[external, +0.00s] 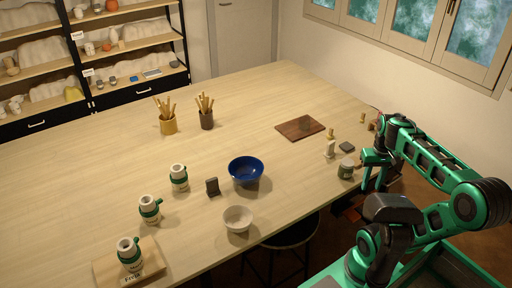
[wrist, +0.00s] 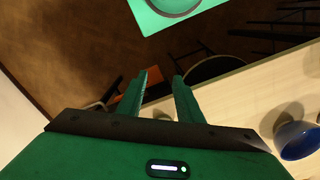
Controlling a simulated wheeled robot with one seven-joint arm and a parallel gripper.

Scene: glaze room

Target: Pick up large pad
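No item is plainly marked as the large pad. A flat reddish-brown board (external: 300,128) lies on the table's far right part. A much smaller dark flat pad (external: 346,147) lies nearer my arm. A dark brown block (external: 211,187) stands left of the blue bowl. My gripper (wrist: 161,75) is open, with nothing between its fingers in the wrist view. It points down past the table edge, over the floor. In the external view the arm's end is at the table's right edge, apart from the board and right of a lidded jar.
The wooden table (external: 110,170) holds a blue bowl (external: 245,171), a pale bowl (external: 238,219), a lidded jar (external: 346,169), several white-and-green bottles and two tool cups. Small stamps stand near the dark pad. A stool (external: 285,235) is under the front edge.

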